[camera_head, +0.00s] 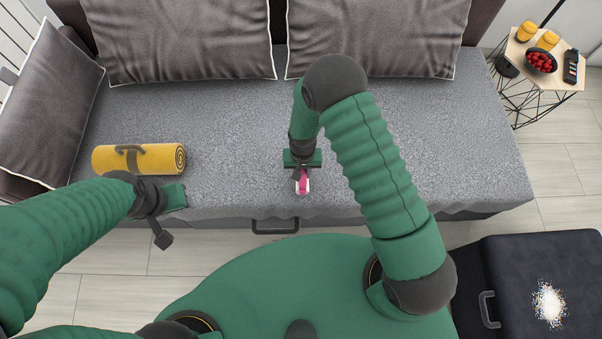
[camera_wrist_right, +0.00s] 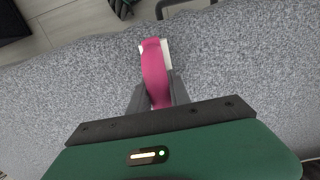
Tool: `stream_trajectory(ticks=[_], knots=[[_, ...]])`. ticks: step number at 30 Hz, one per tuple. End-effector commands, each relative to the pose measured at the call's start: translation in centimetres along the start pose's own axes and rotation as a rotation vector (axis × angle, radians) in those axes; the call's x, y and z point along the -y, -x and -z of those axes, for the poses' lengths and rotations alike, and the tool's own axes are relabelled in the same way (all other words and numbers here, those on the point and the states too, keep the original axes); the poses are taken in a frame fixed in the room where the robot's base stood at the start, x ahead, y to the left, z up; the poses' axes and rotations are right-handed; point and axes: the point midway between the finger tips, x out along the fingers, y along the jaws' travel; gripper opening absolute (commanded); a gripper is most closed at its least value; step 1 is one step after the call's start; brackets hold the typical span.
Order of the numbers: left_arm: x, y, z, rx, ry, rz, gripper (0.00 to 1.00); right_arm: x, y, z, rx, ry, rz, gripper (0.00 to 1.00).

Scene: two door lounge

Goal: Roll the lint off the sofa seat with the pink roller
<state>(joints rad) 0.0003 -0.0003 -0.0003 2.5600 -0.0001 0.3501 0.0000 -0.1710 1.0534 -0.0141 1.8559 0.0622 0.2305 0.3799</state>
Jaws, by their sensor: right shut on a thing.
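The pink roller (camera_head: 302,182) has a pink handle and a white part. My right gripper (camera_head: 301,172) is shut on it over the front of the grey sofa seat (camera_head: 235,140). In the right wrist view the roller (camera_wrist_right: 154,72) sits between the two dark fingers (camera_wrist_right: 157,97), above the grey fabric. I cannot tell whether it touches the seat. No lint stands out on the speckled seat. My left gripper (camera_head: 163,215) hangs by the seat's front edge at left, below the yellow roll; its finger opening is unclear.
A rolled yellow mat (camera_head: 138,160) lies on the seat at left. Grey cushions (camera_head: 175,40) line the back and left side. A black ottoman (camera_head: 540,270) at lower right bears a patch of white bits (camera_head: 548,305). A side table (camera_head: 520,70) stands at upper right.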

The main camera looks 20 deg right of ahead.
Motion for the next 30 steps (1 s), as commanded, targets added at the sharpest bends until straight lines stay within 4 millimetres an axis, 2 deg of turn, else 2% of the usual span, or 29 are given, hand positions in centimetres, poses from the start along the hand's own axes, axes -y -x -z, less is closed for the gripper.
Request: stream_trajectory(ticks=[3,18,30], knots=[[0.0,1.4,0.3,0.000,-0.001,0.000,0.45,-0.2,1.4,0.1,0.002,0.000,-0.002,0.00],[0.0,4.8,1.1,0.000,0.000,0.000,0.45,-0.5,5.7,0.8,0.001,0.000,-0.003,0.00],[0.0,4.9,1.1,0.000,-0.001,0.000,0.45,-0.5,5.9,0.9,0.001,0.001,-0.003,0.00]])
